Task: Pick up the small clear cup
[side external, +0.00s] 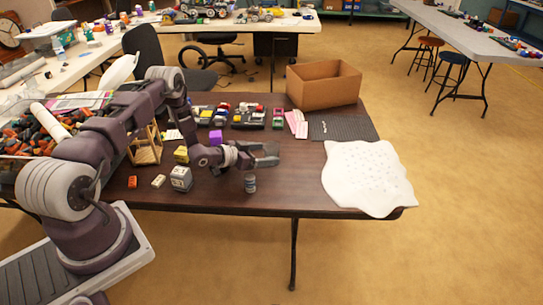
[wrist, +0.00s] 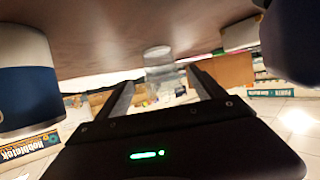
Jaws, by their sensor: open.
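A small clear cup (wrist: 158,62) shows in the wrist view, ahead of my gripper and in line with the gap between the fingers. This view is upside down, with the tabletop along its top. I cannot make the cup out in the side view. My gripper (side external: 273,154) is open and held low over the brown table (side external: 240,201), pointing right. Its two dark fingers also show in the wrist view (wrist: 163,82), with nothing gripped between them. I cannot tell whether the fingertips reach beside the cup.
A small bluish container (side external: 250,184) stands just in front of my gripper, near the table's front edge. A white dimpled sheet (side external: 367,176) lies to the right. A cardboard box (side external: 323,86) and several toy cars (side external: 248,115) are behind. A dice-like block (side external: 181,179) is left.

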